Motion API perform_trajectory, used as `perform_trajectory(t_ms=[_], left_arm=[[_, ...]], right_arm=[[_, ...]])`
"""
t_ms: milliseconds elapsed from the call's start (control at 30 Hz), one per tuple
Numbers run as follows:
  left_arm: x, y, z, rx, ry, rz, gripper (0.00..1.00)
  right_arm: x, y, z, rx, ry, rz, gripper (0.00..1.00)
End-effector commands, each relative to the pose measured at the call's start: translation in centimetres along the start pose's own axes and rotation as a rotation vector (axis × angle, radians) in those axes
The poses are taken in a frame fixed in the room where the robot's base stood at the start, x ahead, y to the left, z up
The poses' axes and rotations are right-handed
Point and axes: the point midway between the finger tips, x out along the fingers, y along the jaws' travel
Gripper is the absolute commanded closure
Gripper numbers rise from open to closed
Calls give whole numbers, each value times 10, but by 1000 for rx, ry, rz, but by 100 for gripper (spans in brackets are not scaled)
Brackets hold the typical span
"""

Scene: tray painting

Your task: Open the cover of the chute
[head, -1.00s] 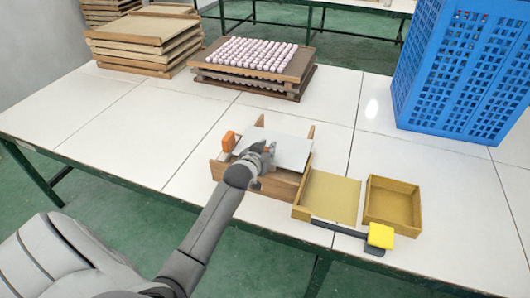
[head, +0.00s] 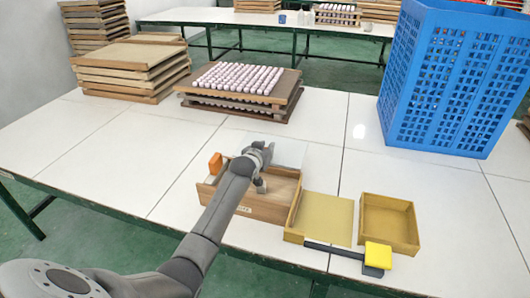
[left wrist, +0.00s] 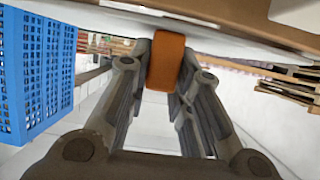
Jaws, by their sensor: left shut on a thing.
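The chute is a wooden box (head: 268,208) at the front of the white table; its interior partly shows. Its pale flat cover (head: 290,152) lies toward the back, partly hidden behind my left gripper. My left gripper (head: 262,153) is over the box, at the cover's near edge. In the left wrist view, an orange block (left wrist: 166,62) sits between its fingertips, against the underside of a pale panel; it looks like the cover's handle, and the fingers are shut on it. Another orange piece (head: 215,163) stands at the box's left side. My right gripper is not in view.
An open yellowish tray (head: 325,215) and a small box (head: 390,222) stand to the right, with a yellow block (head: 378,255) in front. Stacked trays with pale pieces (head: 240,85), wooden trays (head: 130,70) and a blue crate (head: 440,85) stand behind. The table's left is clear.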

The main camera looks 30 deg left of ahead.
Motion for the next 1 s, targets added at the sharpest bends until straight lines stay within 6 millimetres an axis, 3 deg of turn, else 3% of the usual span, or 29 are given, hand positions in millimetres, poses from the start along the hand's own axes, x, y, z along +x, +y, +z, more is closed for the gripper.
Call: perform_trajectory(t_ms=[33, 200, 633, 1000], left_arm=[[0, 0, 2, 0, -3, 0, 76], [0, 0, 1, 0, -3, 0, 57], [-6, 0, 1, 0, 0, 0, 57], [-53, 0, 1, 1, -1, 0, 57]], right_arm=[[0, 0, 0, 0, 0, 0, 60], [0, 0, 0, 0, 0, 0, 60], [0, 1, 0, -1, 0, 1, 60], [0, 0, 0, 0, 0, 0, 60]])
